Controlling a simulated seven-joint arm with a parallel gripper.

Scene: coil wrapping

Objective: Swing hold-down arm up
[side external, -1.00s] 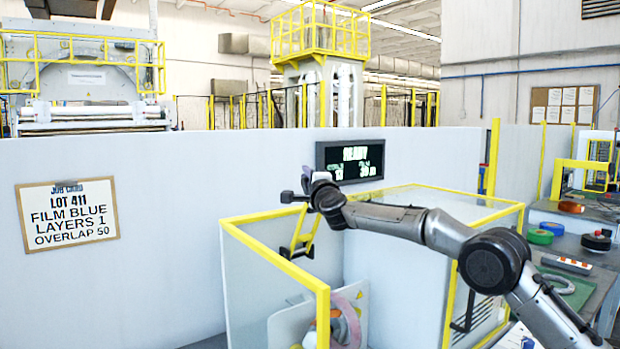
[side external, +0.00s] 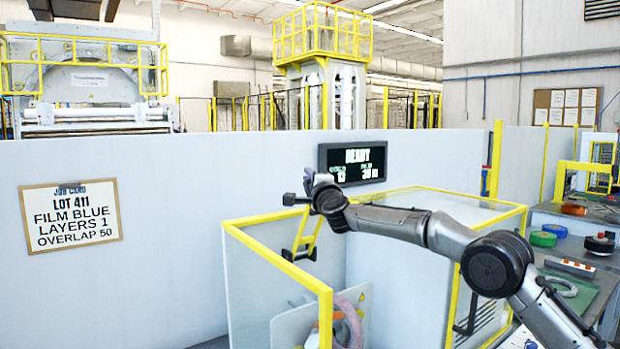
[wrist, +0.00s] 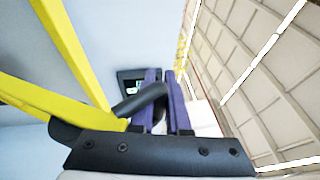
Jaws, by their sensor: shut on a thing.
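The hold-down arm is a yellow bar (side external: 303,236) standing raised and tilted above the yellow-framed enclosure in the side view. A dark block (side external: 290,199) sticks out to the left near its top. In the wrist view the yellow bar (wrist: 72,48) runs down the left, with a dark handle (wrist: 140,100) near the fingers. My gripper (side external: 311,180) is at the top of the bar. Its purple fingers (wrist: 166,100) are shut on the dark handle, which partly hides one of them. My wrist hides part of the bar's upper end in the side view.
The enclosure's yellow rail (side external: 275,258) and clear panels surround the area below my gripper. A pale panel with a ring-shaped coil (side external: 351,318) stands inside. A display reading READY (side external: 352,163) hangs on the white wall behind. A bench with tape rolls (side external: 543,239) is at right.

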